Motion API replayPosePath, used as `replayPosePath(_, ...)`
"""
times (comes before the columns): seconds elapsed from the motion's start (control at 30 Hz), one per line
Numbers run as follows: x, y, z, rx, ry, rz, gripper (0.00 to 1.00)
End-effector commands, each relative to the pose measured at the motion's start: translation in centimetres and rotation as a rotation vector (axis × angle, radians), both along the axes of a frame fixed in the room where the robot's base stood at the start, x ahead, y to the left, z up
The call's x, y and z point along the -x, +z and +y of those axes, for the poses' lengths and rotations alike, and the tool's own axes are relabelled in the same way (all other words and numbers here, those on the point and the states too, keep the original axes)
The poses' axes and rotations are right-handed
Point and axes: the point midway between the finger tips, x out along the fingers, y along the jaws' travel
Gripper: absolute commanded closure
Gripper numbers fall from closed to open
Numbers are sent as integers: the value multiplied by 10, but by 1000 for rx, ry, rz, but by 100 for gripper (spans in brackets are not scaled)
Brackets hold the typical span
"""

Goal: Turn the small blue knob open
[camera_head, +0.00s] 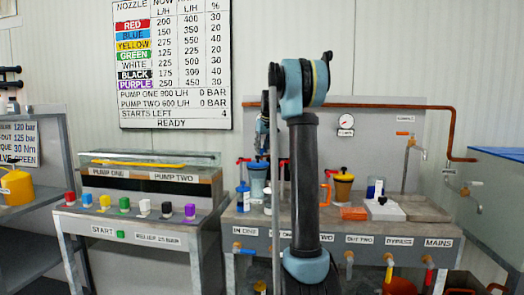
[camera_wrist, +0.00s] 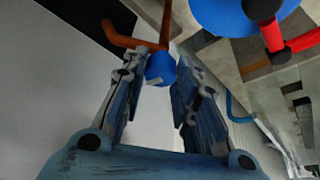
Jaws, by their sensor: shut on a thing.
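The small blue knob (camera_wrist: 160,67) is round with a pale patch and shows between my fingertips in the wrist view. My gripper (camera_wrist: 156,72) is closed around it, one finger on each side; the exact contact is hard to see. In the head view my gripper (camera_head: 262,140) points down above the back of the right bench, partly hidden by my arm, and I cannot make out the knob there.
A large blue round thing (camera_wrist: 225,12) and a red handle (camera_wrist: 272,35) are close to the right finger. An orange-brown pipe (camera_wrist: 125,39) runs behind the knob. The bench (camera_head: 340,232) carries a yellow pot (camera_head: 343,188) and other items. A colored button row (camera_head: 125,205) stands left.

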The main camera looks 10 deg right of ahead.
Motion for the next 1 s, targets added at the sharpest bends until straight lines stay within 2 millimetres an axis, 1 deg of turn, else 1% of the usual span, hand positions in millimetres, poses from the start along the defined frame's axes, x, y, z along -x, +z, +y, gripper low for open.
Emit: replayPosePath(1.0,-2,0,6,2,-953,-1,96)
